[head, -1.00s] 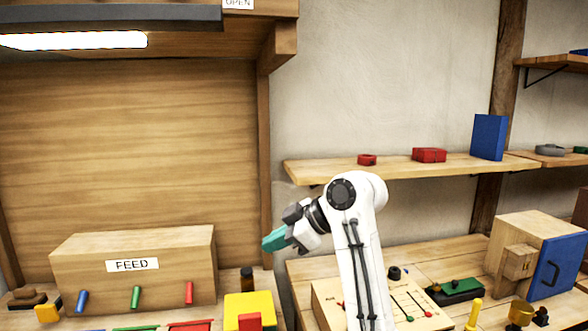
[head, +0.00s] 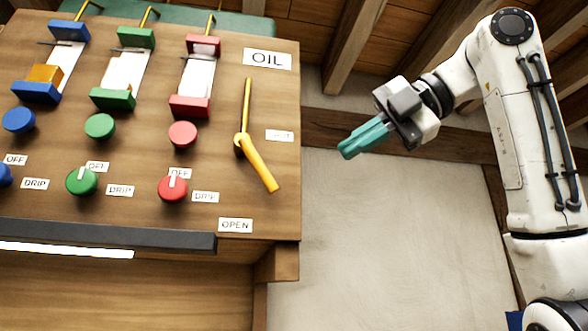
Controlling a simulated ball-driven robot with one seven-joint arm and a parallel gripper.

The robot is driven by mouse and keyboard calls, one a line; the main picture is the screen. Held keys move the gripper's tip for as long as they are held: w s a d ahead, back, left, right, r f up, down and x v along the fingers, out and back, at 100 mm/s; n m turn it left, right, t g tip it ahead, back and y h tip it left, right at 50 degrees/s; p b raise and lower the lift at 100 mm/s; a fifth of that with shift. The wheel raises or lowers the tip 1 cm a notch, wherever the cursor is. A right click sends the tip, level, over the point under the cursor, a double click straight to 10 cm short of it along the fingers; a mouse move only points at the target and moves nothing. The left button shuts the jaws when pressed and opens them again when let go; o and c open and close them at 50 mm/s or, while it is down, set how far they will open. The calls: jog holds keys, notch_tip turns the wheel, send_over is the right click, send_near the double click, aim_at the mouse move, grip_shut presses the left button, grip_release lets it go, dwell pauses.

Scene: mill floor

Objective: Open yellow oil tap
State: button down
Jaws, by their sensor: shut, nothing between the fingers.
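The yellow oil tap (head: 257,160) is a lever on the wooden panel under the OIL label (head: 267,59). Its handle slants down and to the right from a round yellow pivot, and a thin yellow pipe rises above the pivot. The handle's end lies between a SHUT label (head: 279,135), hard to read, and the OPEN label (head: 235,225) below. My gripper (head: 350,148) with its teal fingers is shut and empty. It appears to the right of the panel in the picture, apart from the tap, with its fingers pointing left and slightly down.
Left of the tap are glass feeders with blue, green and red (head: 182,134) knobs, and OFF/DRIP dials such as the red dial (head: 172,188). A dark ledge with a lit lamp (head: 66,250) runs below. Wooden beams (head: 363,45) are overhead; bare wall (head: 390,230) is at right.

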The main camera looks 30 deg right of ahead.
aim_at(265, 176)
jog(key=s+a+r+n, duration=0.1)
jog(key=s+a+r, duration=0.1)
jog(key=s+r, duration=0.15)
jog(key=p+x, duration=0.1)
jog(key=x, duration=0.3)
jog(key=p+x, duration=0.1)
jog(key=x, duration=0.4)
jog(key=p+x, duration=0.1)
jog(key=x, duration=0.3)
jog(key=shift+w+f, duration=0.15)
jog(key=shift+w, duration=0.3)
jog(key=shift+h, duration=0.3)
jog(key=shift+f, duration=0.1)
jog(key=b, duration=0.1)
jog(key=f+t+y+b, duration=0.1)
jog(key=b, duration=0.1)
jog(key=shift+w+a+f+y, duration=0.15)
jog(key=shift+a+y, duration=0.1)
jog(key=shift+y, duration=0.05)
jog(key=m+t+y+b, duration=0.1)
jog(key=b, duration=0.1)
jog(key=a+m+t+y+b, duration=0.1)
jog(key=shift+w+a+f+b, duration=0.15)
jog(key=shift+w+f+b, duration=0.05)
jog(key=shift+f+b, duration=0.15)
